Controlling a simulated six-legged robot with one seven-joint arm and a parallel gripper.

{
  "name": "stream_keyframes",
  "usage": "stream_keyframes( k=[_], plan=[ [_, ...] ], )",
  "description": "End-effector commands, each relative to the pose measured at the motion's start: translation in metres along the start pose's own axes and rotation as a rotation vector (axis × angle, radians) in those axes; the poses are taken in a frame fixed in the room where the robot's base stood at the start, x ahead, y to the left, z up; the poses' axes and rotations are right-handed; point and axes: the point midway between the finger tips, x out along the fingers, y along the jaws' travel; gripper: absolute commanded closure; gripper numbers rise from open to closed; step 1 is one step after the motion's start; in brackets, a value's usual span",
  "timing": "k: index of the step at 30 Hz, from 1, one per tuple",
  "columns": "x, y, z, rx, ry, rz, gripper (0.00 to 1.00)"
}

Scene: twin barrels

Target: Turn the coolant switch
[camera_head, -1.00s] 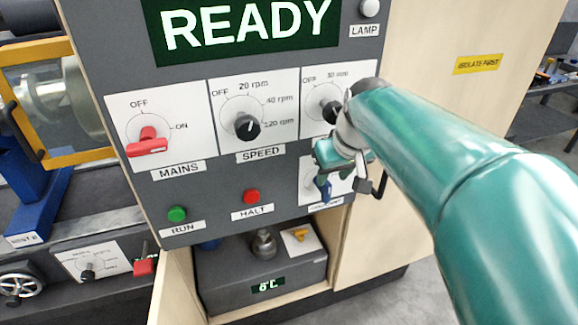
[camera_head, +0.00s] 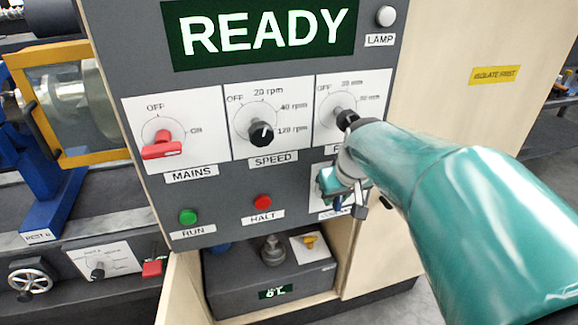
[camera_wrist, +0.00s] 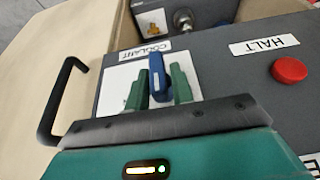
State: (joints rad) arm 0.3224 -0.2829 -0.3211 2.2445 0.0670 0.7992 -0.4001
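The coolant switch is a blue handle (camera_wrist: 157,68) on a white plate marked COOLANT, seen in the wrist view. My gripper (camera_wrist: 159,82) has its two green fingers apart, one on each side of the blue handle. Small gaps seem to show between the fingers and the handle; I cannot tell whether either finger touches it. In the head view my gripper (camera_head: 334,184) is in front of the coolant plate (camera_head: 318,197) at the panel's lower right and hides most of the switch.
The panel carries the red MAINS switch (camera_head: 163,146), SPEED knob (camera_head: 261,134), another black knob (camera_head: 345,118) close to my arm, green RUN button (camera_head: 188,216) and red HALT button (camera_head: 262,202). A black bar handle (camera_wrist: 58,100) stands left of my fingers in the wrist view. A grey box (camera_head: 268,280) sits below.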

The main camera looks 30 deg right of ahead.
Motion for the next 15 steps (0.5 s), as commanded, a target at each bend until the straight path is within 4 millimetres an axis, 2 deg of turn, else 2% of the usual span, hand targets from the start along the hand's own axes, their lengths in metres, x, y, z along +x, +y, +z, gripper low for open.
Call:
stream_keyframes(
  k=[8,15],
  plan=[
    [-0.0007,0.0010,-0.0007,0.016,0.002,-0.034,0.99],
    [-0.0004,0.0024,-0.0005,0.065,0.001,-0.148,0.99]
  ],
)
